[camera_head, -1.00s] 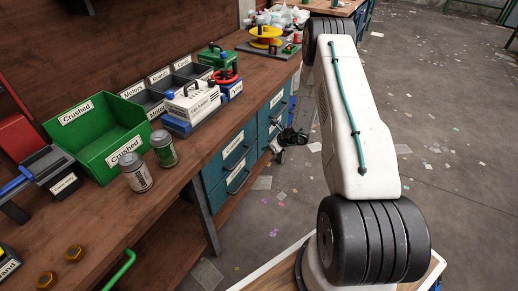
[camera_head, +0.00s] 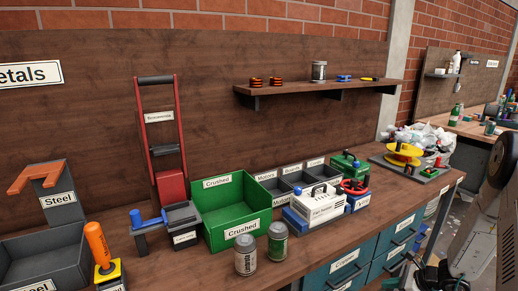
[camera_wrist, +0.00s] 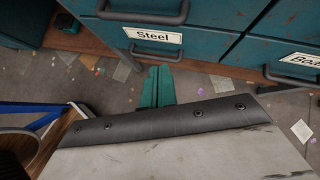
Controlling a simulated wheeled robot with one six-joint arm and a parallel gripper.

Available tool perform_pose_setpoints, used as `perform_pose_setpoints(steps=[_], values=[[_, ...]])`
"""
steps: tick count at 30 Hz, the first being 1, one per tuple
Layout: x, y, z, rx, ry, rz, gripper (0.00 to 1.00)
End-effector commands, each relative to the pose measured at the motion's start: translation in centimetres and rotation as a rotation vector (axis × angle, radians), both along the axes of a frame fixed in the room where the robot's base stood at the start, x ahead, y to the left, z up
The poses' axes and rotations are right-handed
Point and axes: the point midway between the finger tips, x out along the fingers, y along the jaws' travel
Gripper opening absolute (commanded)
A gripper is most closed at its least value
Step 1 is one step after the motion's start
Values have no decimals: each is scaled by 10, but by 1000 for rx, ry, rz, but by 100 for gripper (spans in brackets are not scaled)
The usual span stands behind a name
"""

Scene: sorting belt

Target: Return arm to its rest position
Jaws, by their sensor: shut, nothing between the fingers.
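My gripper (camera_head: 432,275) is small, dark and partly cut off at the bottom right of the head view, in front of the teal drawers. It is shut and holds nothing. My white arm (camera_head: 478,235) shows only in part at the right edge. The wrist view looks down past the teal drawer fronts, one labelled Steel (camera_wrist: 156,36), to the littered floor. A pale panel with a dark strip fills its lower part.
The wooden bench (camera_head: 300,262) carries a green Crushed bin (camera_head: 237,212), two cans (camera_head: 246,255) (camera_head: 277,243), a white case (camera_head: 316,203) and a yellow reel (camera_head: 403,154). A shelf (camera_head: 310,92) hangs above. Floor shows below the drawers in the wrist view.

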Motion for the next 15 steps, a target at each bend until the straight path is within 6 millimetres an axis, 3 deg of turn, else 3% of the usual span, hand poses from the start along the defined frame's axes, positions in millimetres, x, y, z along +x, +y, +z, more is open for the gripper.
perform_pose_setpoints(steps=[1,8,15], values=[[-4,12,22,-15,-27,90,0],[-34,70,112,-84,-127,502,0],[-91,129,211,-199,-219,973,0]])
